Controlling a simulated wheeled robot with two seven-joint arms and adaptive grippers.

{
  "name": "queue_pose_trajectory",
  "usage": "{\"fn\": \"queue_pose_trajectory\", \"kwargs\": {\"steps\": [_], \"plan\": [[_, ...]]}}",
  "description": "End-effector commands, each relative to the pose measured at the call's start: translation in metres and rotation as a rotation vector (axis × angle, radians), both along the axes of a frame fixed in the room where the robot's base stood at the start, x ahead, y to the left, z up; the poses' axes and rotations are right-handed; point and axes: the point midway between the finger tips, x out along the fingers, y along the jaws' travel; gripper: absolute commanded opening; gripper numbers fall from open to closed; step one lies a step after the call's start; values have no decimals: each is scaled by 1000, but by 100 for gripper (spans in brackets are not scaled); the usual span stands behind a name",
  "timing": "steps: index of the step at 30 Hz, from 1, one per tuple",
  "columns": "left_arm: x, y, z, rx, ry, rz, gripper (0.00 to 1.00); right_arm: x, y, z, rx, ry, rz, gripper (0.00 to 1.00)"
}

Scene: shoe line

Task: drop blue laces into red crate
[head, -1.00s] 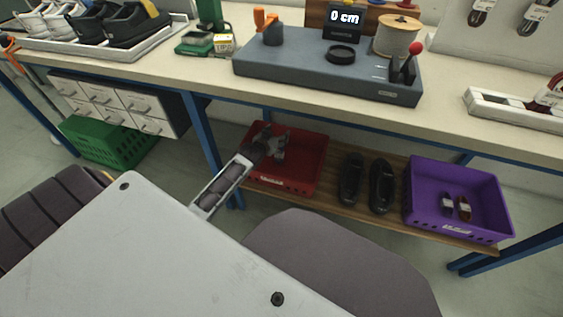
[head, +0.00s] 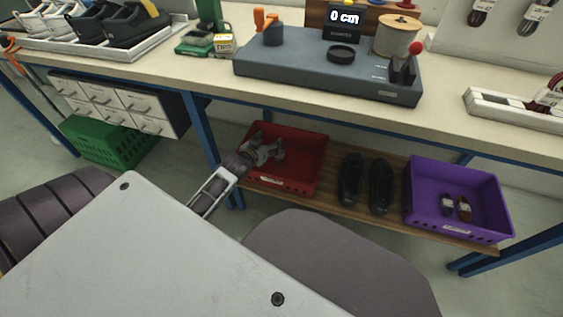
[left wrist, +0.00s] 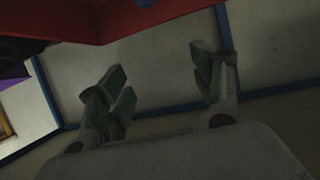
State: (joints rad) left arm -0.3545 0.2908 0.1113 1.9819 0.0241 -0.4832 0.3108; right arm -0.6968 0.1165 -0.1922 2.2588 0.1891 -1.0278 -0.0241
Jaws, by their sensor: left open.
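The red crate (head: 306,160) stands on the wooden lower shelf under the bench, at its left end. My left gripper (head: 272,146) is at the crate's left side in the head view, and its arm comes up from the lower left. Its fingers overlap the crate's opening in that view. In the left wrist view the left gripper (left wrist: 160,85) is open with nothing between its fingers, and the red crate (left wrist: 110,22) shows along the top. I cannot make out any blue laces. The inside of the crate is partly hidden by the gripper. My right gripper is not in view.
Black shoes (head: 381,187) stand on the lower shelf (head: 330,199) between the red crate and a purple crate (head: 457,230) holding small lace bundles. A green crate (head: 108,148) is on the floor at left. The bench top (head: 180,72) overhangs the shelf.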

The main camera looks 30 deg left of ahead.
Motion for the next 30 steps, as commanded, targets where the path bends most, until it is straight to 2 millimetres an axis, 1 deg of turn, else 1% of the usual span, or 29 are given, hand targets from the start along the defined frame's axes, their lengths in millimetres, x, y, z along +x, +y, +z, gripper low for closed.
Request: {"fn": "queue_pose_trajectory", "kwargs": {"steps": [3, 8, 30], "plan": [[-7, -1, 3, 0, 0, 0, 66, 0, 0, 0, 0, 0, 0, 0], [-11, -1, 4, 0, 1, 1, 66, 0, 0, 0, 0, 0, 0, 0], [-11, -1, 5, 0, 1, 1, 66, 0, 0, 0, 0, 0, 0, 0]]}}
